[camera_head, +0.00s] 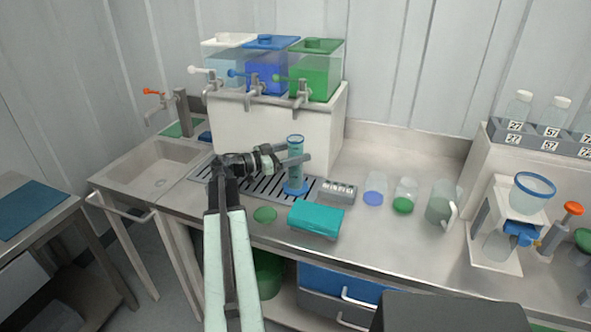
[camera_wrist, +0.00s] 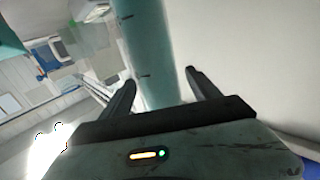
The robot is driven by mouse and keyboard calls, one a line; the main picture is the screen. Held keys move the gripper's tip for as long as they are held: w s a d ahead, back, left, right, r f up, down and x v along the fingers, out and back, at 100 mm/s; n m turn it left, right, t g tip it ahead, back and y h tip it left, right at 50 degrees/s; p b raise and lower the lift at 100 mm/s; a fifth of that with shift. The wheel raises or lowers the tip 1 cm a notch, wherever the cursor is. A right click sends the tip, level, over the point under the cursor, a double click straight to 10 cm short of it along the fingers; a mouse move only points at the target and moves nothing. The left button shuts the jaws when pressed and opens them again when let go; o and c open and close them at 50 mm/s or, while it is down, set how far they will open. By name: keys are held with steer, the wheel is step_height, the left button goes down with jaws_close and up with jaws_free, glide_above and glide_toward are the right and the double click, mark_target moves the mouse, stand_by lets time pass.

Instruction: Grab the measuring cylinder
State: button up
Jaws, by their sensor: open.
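The measuring cylinder (camera_head: 296,166) is a tall, narrow, teal-tinted vessel with a blue rim and a blue foot. It stands upright on the dark drain grate in front of the tanks in the head view. My gripper (camera_head: 292,159) is at the cylinder's upper half, with its fingers reaching from the left. In the wrist view the cylinder (camera_wrist: 150,60) runs between the two open fingers of my gripper (camera_wrist: 160,85). Gaps show in that view between the fingers and the cylinder, wider on the right. The cylinder's lower end is hidden there by the gripper body.
White, blue and green tanks (camera_head: 316,75) with taps stand on a white block (camera_head: 230,135) behind the cylinder. A teal box (camera_head: 316,218) and a small grey block (camera_head: 338,191) sit in front and right. A sink (camera_head: 160,160) lies left. Beakers (camera_head: 404,195) stand farther right.

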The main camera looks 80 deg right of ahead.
steer(key=x, duration=0.2)
steer(key=shift+s+d, duration=0.25)
steer(key=shift+s, duration=0.05)
jaws_close()
